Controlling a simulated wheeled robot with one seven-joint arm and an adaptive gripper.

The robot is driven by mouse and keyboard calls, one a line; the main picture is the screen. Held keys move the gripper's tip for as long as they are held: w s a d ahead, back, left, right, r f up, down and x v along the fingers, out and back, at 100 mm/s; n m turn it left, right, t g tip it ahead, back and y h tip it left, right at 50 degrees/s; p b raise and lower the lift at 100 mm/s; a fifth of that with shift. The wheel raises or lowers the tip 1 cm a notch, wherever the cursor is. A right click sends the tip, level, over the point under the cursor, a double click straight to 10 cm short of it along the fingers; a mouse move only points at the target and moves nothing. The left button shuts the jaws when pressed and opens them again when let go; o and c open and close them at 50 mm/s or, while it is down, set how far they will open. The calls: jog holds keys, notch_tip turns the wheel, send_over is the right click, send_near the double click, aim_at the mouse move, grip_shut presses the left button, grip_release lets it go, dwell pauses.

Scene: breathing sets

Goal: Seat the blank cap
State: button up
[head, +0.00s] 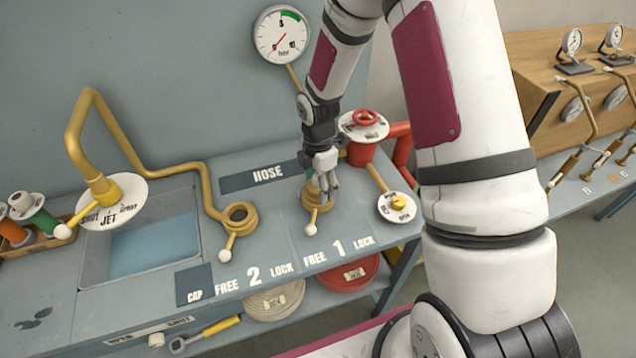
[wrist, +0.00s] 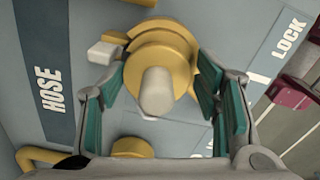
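A yellow round fitting (wrist: 180,45) with a pale knob (wrist: 157,93), which looks like the blank cap on port 1, lies between my fingers in the wrist view. My gripper (head: 322,192) is over the port marked 1 in the head view. In the wrist view my two teal-padded fingers (wrist: 163,85) stand apart on either side of the knob, with gaps beside it. I cannot tell whether the cap is fully seated. A lever with a white ball (head: 310,230) sticks out in front of port 1. The dark CAP square (head: 195,285) is bare.
Port 2 (head: 241,216) is open, with its own white-ball lever (head: 226,256). A red valve (head: 366,122) and a yellow-knobbed dial (head: 397,206) stand right of my gripper. A bent yellow pipe (head: 130,150) rises over the basin at left.

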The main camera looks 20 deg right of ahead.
notch_tip(320, 180, up, 11)
jog(key=shift+r, duration=0.5)
jog(key=shift+r, duration=0.1)
dwell(0.4)
jog(key=s+r+m+t+h, duration=0.1)
jog(key=s+r+m, duration=0.4)
jog(key=r, duration=0.4)
jog(key=s+r+m+t, duration=0.2)
jog(key=s+r+m, duration=0.35)
jog(key=r, duration=0.25)
jog(key=s+r+m+t+y, duration=0.1)
jog(key=s+r+m+t, duration=0.1)
jog(key=s+r+m, duration=0.4)
jog(key=s+m, duration=0.4)
jog(key=s, duration=0.3)
jog(key=shift+r+t, duration=0.15)
jog(key=shift+t, duration=0.15)
